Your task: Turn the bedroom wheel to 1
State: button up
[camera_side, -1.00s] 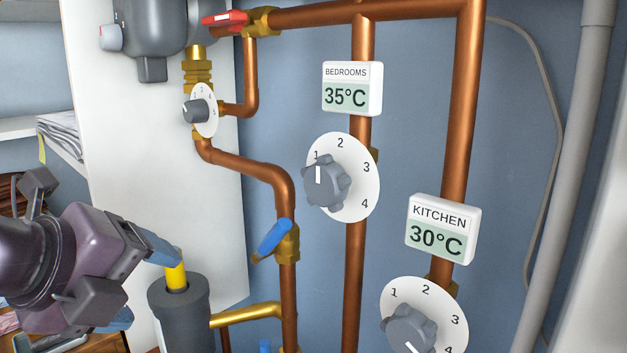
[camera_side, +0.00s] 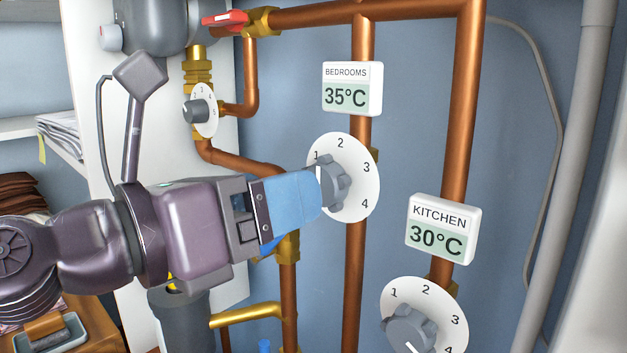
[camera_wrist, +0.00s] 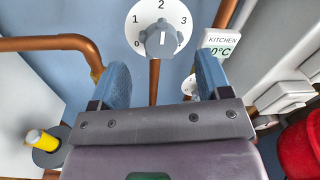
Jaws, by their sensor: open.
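The bedroom wheel is a grey lobed knob (camera_side: 337,184) on a white dial numbered around its rim (camera_side: 359,190), below the BEDROOMS display (camera_side: 352,88) reading 35°C. In the wrist view the knob (camera_wrist: 161,41) shows whole, and its white mark points up, roughly toward 2. My gripper (camera_side: 316,196) is at the left of the knob in the side view, and a blue finger hides part of the knob. In the wrist view my gripper (camera_wrist: 163,68) is open and empty, with the knob ahead between the finger lines. I cannot tell whether a finger touches it.
The kitchen wheel (camera_side: 411,329) and its 30°C display (camera_side: 442,229) are lower right. Copper pipes (camera_side: 355,270) run beside and behind the dials. A small dial (camera_side: 205,111) and a blue-handled valve stand left.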

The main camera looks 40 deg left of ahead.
aim_at(324, 184)
jog(key=w, duration=0.5)
jog(key=shift+w+d, duration=0.15)
jog(key=shift+d, duration=0.05)
jog(key=c, duration=0.9)
